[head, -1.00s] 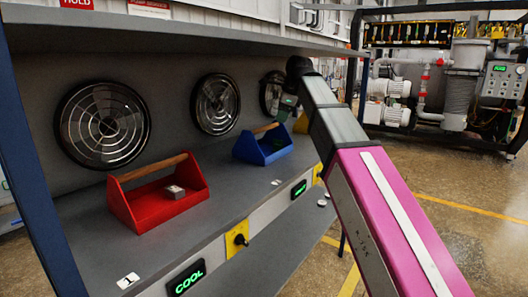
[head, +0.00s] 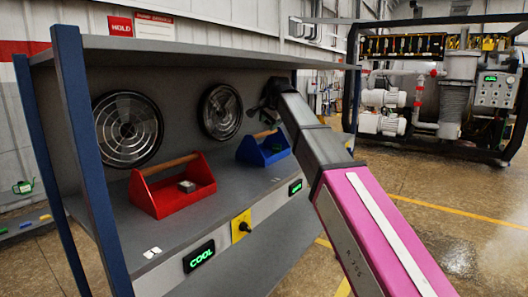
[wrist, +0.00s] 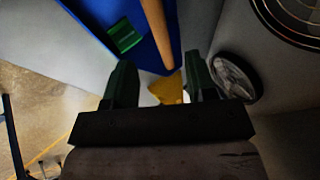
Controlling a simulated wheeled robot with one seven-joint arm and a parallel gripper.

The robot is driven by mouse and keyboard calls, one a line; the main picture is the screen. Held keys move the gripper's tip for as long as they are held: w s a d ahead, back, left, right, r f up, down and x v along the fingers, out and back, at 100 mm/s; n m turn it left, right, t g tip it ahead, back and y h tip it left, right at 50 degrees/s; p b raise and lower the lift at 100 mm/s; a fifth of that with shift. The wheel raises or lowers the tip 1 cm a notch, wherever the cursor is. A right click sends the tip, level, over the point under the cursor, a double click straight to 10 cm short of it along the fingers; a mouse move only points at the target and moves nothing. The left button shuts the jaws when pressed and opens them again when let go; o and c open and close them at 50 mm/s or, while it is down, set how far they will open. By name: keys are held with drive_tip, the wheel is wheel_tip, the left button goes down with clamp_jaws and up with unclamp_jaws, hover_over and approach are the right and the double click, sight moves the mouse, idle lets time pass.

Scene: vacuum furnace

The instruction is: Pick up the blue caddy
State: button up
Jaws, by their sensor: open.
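The blue caddy (head: 277,153) stands on the grey shelf, right of the red caddy, its right part close to my arm. In the wrist view the blue caddy (wrist: 105,20) fills the upper left, with a wooden handle (wrist: 157,35) and a green block (wrist: 125,36) inside. My gripper (wrist: 160,84) is open and empty, its two dark green fingers spread on either side of the line of the handle. The handle lies ahead of the fingertips, apart from them. In the head view my gripper is small and mostly hidden at the arm's end, above the caddy.
A red caddy (head: 172,198) with a grey block stands on the shelf (head: 120,225) to the left. Round fans (head: 128,129) line the back panel. A shelf board (head: 190,50) spans overhead, with blue posts (head: 88,150) at the left. Open floor lies right.

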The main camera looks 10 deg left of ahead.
sight(265, 133)
drive_tip(key=x, duration=0.7)
drive_tip(key=shift+a+f, duration=0.2)
drive_tip(key=shift+f, duration=0.05)
clamp_jaws()
drive_tip(key=shift+s+d, duration=0.1)
idle(1.1)
